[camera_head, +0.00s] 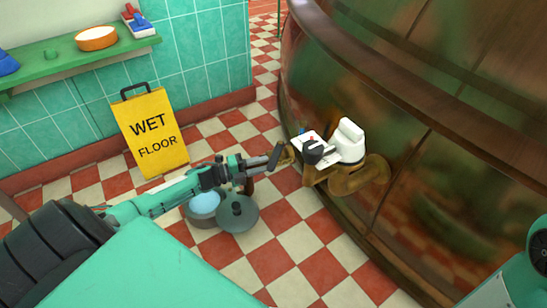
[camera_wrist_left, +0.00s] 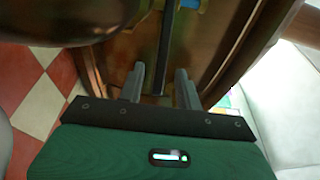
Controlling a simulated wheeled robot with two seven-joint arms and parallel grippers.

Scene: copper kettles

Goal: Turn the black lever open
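The black lever (camera_wrist_left: 165,50) shows in the wrist view as a narrow dark bar running away from me. My left gripper (camera_wrist_left: 159,72) is open, its two grey fingers one on each side of the bar, with gaps visible. In the head view my left gripper (camera_head: 264,162) reaches the copper kettle's (camera_head: 430,120) outlet from the left; there I cannot clearly separate lever from fingertips. The brass pipe fitting (camera_head: 360,178) sits low on the kettle, with a white box (camera_head: 349,142) above it. My right gripper is out of view.
A yellow wet-floor sign (camera_head: 152,135) stands by the tiled wall. A grey bucket-like container (camera_head: 206,220) and a dark round lid-like object (camera_head: 238,214) are below my left forearm. A green shelf (camera_head: 75,55) is at upper left. Checkered floor is clear in front of the kettle.

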